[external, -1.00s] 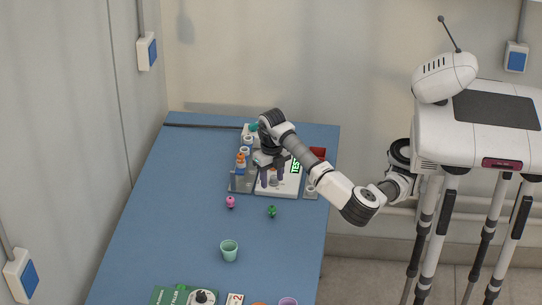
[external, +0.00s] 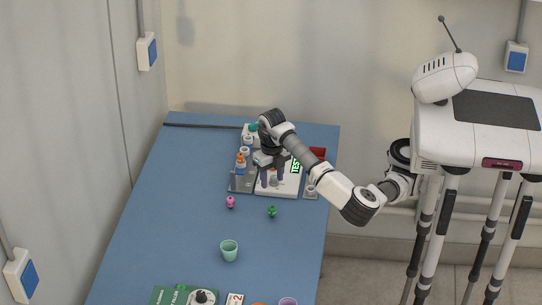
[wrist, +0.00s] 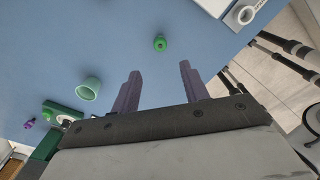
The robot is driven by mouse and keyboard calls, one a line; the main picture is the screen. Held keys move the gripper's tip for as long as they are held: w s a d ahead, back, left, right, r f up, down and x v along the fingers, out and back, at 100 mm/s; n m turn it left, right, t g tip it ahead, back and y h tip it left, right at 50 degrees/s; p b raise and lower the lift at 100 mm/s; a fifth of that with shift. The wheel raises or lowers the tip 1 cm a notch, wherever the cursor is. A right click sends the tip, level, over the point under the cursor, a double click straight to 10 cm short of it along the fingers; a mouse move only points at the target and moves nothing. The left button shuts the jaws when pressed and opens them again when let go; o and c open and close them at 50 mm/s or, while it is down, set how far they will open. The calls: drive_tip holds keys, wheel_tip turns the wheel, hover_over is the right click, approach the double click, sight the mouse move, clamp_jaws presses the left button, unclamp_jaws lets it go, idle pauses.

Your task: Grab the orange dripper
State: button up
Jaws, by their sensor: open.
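A small orange-topped piece, which looks like the orange dripper (external: 241,159), stands in the rack at the far part of the blue table in the external view. My gripper (external: 272,181) points down just right of it, over the white board with "TEST" lettering. Its two purple fingers are apart. In the wrist view my open gripper (wrist: 158,80) has nothing between its fingertips but blue table. No orange piece shows in the wrist view.
A green piece (external: 272,211) and a pink piece (external: 230,202) lie in front of the rack (external: 240,185). A mint cup (external: 229,251) stands nearer, with a green box (external: 172,296) at the near edge. Mid-left table is clear.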

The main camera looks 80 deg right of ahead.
drive_tip(key=shift+o, duration=0.5)
drive_tip(key=w+d+r+p, duration=0.2)
drive_tip(key=w+d+r, duration=0.9)
drive_tip(key=w+d, duration=0.2)
hover_over(241, 154)
drive_tip(key=f, duration=0.8)
drive_tip(key=shift+a+f, duration=0.1)
drive_tip(key=shift+a, duration=0.15)
drive_tip(key=shift+d+f+p, duration=0.15)
drive_tip(key=shift+f+p, duration=0.3)
drive_tip(key=shift+f, duration=2.25)
drive_tip(key=c, duration=1.1)
